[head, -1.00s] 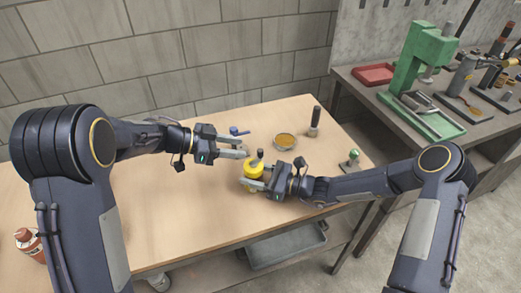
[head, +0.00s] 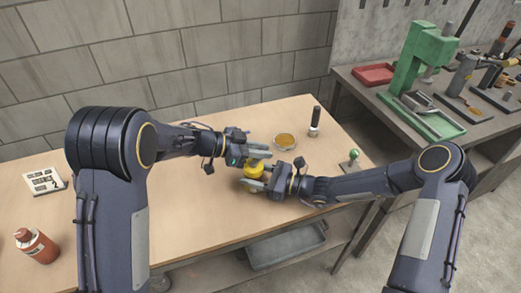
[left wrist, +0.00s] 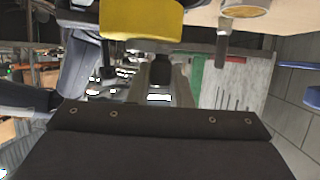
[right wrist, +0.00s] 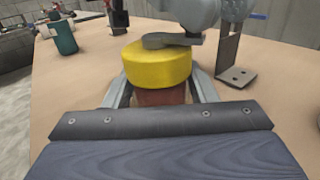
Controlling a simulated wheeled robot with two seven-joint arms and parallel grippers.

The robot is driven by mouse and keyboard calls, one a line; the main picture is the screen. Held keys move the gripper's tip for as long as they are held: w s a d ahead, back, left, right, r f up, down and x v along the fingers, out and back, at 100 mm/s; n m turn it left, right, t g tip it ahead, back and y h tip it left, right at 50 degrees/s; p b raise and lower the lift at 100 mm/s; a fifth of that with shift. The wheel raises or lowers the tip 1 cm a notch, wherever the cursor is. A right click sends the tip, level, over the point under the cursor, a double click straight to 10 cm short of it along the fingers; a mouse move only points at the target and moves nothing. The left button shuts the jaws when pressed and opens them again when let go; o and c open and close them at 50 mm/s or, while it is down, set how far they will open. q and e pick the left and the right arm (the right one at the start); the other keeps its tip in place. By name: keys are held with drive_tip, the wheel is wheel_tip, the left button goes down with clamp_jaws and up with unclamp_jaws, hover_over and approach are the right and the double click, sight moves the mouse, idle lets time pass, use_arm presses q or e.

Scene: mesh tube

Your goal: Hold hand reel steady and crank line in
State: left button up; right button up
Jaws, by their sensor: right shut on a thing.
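The yellow hand reel (head: 254,171) stands on the wooden table, partly covered by both grippers. In the right wrist view its yellow drum (right wrist: 158,66) sits above a brown lower part (right wrist: 162,97), with a grey crank arm (right wrist: 170,41) on top. My right gripper (head: 266,186) is shut on the brown part, one finger on each side. My left gripper (head: 260,150) is at the top of the reel, by the crank. Its fingers hide the crank knob, and I cannot tell whether they grip it. The left wrist view shows the yellow drum (left wrist: 142,20) close by.
An amber dish (head: 285,141), a dark-handled tool (head: 315,122) and a green-knobbed tool (head: 352,159) stand behind and right of the reel. The side bench holds a green press (head: 415,62).

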use_arm(q)
clamp_jaws()
drive_tip(key=shift+m+g, duration=0.3)
drive_tip(key=shift+m, duration=0.1)
drive_tip(key=shift+s+d+m+g, duration=0.1)
drive_tip(key=shift+m+g, duration=0.35)
drive_tip(key=shift+g, duration=0.15)
drive_tip(key=shift+s+d+m+g, duration=0.1)
drive_tip(key=shift+m+g, duration=0.35)
drive_tip(key=shift+g, duration=0.15)
drive_tip(key=shift+s+d+m+g+y, duration=0.1)
drive_tip(key=shift+s+m+g+y, duration=0.35)
drive_tip(key=shift+m+g, duration=0.9)
drive_tip(key=shift+s+d+m+g+y, duration=0.15)
drive_tip(key=shift+m+g+y, duration=0.4)
drive_tip(key=shift+m+g, duration=0.8)
drive_tip(key=shift+s+d+m+g+y, duration=0.1)
drive_tip(key=shift+s+m+g+y, duration=0.35)
drive_tip(key=shift+m+g, duration=0.9)
drive_tip(key=shift+a+g, duration=0.1)
drive_tip(key=shift+g, duration=0.15)
